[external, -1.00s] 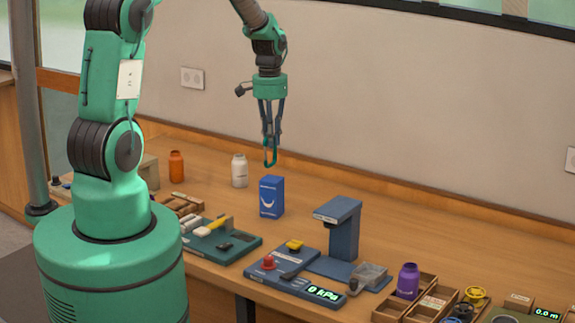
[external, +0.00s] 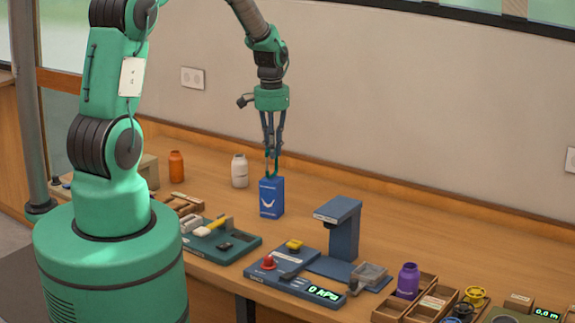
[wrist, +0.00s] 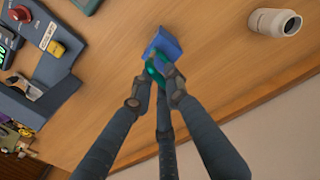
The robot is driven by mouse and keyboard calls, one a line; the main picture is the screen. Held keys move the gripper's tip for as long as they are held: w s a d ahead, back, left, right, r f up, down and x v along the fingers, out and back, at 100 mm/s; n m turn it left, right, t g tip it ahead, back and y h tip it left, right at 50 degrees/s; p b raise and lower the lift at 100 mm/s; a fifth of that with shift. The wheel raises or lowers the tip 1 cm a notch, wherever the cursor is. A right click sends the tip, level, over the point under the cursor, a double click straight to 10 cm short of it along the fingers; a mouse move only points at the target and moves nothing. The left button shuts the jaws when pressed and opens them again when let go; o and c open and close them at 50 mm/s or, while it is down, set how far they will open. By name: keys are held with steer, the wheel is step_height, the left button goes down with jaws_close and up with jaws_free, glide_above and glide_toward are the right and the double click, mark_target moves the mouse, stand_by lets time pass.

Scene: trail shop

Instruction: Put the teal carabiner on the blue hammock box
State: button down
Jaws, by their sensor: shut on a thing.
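The blue hammock box (external: 271,200) stands upright on the wooden counter, with a white curved mark on its front. It also shows in the wrist view (wrist: 165,41), seen from above. My gripper (external: 271,150) points down right above the box and is shut on the teal carabiner (external: 267,164). In the wrist view the carabiner (wrist: 153,71) is between the fingertips (wrist: 160,82) and overlaps the box top. Its lower end is at the box's top edge. I cannot tell whether it touches the top.
A white bottle (external: 239,171) stands behind and left of the box, with an orange bottle (external: 176,166) farther left. A blue stand (external: 343,229) is to the right. A gauge panel (external: 296,278) and a green tool tray (external: 222,241) lie in front.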

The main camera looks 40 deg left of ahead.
steer(key=shift+f, duration=0.15)
steer(key=c, duration=1.7)
jaws_free()
steer(key=shift+a+r, duration=0.15)
steer(key=shift+r, duration=6.05)
